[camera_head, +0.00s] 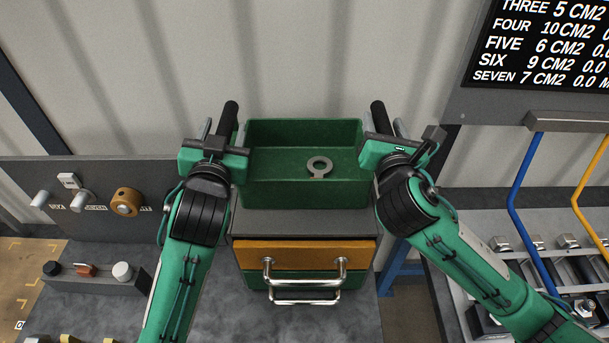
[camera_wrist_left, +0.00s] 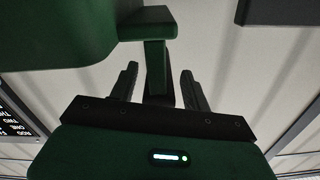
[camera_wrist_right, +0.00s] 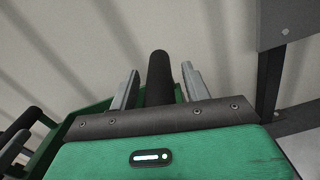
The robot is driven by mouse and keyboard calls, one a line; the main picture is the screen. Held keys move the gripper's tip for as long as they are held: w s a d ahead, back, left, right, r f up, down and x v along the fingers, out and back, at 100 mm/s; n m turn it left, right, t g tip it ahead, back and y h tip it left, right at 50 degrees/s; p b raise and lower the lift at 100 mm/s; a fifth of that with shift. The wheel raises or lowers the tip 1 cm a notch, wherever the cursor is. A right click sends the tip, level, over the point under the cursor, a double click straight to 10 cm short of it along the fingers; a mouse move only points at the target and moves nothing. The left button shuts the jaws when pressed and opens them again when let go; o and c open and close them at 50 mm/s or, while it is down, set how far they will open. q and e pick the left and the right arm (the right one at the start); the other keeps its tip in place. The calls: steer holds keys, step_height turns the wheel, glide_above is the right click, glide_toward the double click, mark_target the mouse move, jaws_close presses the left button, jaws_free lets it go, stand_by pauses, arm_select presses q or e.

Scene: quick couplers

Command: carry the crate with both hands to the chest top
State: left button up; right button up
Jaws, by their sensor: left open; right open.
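The green crate (camera_head: 306,190) appears to sit upright on the grey top of the chest (camera_head: 300,224), with a metal ring-shaped part (camera_head: 319,167) inside. Black handle bars stick out at its left (camera_head: 229,117) and right (camera_head: 379,115). My left gripper (camera_head: 216,130) is at the left handle. In the left wrist view its open fingers stand on either side of the handle (camera_wrist_left: 156,70), with gaps. My right gripper (camera_head: 390,130) is at the right handle. In the right wrist view its open fingers flank the black grip (camera_wrist_right: 159,72), apart from it.
The chest has an orange drawer (camera_head: 300,254) and a green one below, with metal pulls. A grey panel with knobs (camera_head: 126,202) stands at the left. A rack with blue (camera_head: 519,190) and yellow hoses is at the right. A corrugated wall is close behind.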

steer(key=shift+s, duration=0.3)
arm_select(q)
steer(key=s, duration=0.6)
arm_select(e)
steer(key=s, duration=0.7)
steer(key=shift+s, duration=0.1)
